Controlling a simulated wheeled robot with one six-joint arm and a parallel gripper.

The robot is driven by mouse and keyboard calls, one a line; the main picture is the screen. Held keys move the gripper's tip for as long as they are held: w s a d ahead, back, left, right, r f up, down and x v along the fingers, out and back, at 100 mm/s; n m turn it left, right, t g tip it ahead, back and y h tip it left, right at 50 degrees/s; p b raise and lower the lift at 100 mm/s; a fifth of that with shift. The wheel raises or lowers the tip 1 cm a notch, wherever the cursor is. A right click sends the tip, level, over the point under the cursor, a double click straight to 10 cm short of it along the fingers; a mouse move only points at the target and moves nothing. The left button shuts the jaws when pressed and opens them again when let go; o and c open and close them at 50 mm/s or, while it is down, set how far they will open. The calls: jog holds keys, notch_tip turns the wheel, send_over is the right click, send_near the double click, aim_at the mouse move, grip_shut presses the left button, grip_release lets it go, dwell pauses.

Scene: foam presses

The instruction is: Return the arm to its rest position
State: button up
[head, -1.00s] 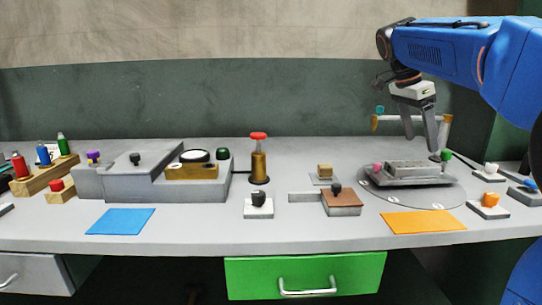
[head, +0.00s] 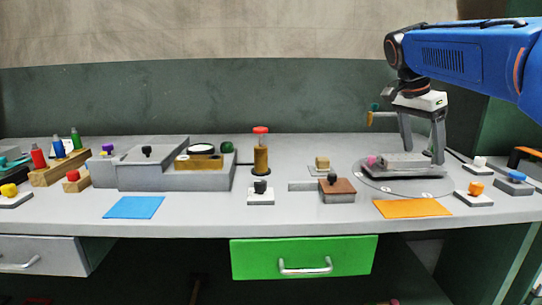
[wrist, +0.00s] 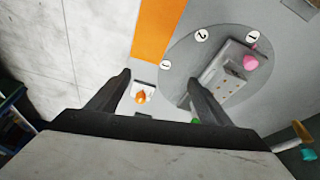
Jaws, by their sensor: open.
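My gripper (head: 423,157) hangs from my blue arm at the right of the head view, fingers pointing down and spread apart. It is over the grey block fixture (head: 402,166) on the round marked plate (head: 370,184). In the wrist view the two dark fingers (wrist: 160,97) are apart with nothing held between them. The orange-knobbed switch (wrist: 143,95) shows between them, below. The fixture (wrist: 222,78) with its pink knob (wrist: 251,61) lies by the right finger. I cannot tell whether a fingertip touches the fixture in the head view.
An orange mat (head: 412,208) lies in front of the plate. Small knobbed blocks (head: 474,194) stand to its right. A red-topped post (head: 261,150), a grey press (head: 150,168) and a blue mat (head: 133,207) are further left. The green drawer (head: 330,258) is below the bench edge.

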jog(key=s+a+f+n+t+y, duration=0.1)
jog(key=s+a+f+n, duration=0.2)
jog(key=s+f+n, duration=0.2)
jog(key=s+a+f+n+t+y, duration=0.1)
jog(key=s+a+f+n, duration=0.2)
jog(key=s+f, duration=0.9)
jog(key=s+a+f+n+t+y, duration=0.2)
jog(key=s+a+f+n, duration=0.1)
jog(key=s+f+n, duration=0.4)
notch_tip(320, 180, down, 3)
jog(key=shift+s+a+r, duration=0.15)
jog(key=shift+s+a, duration=0.25)
jog(key=shift+s, duration=0.8)
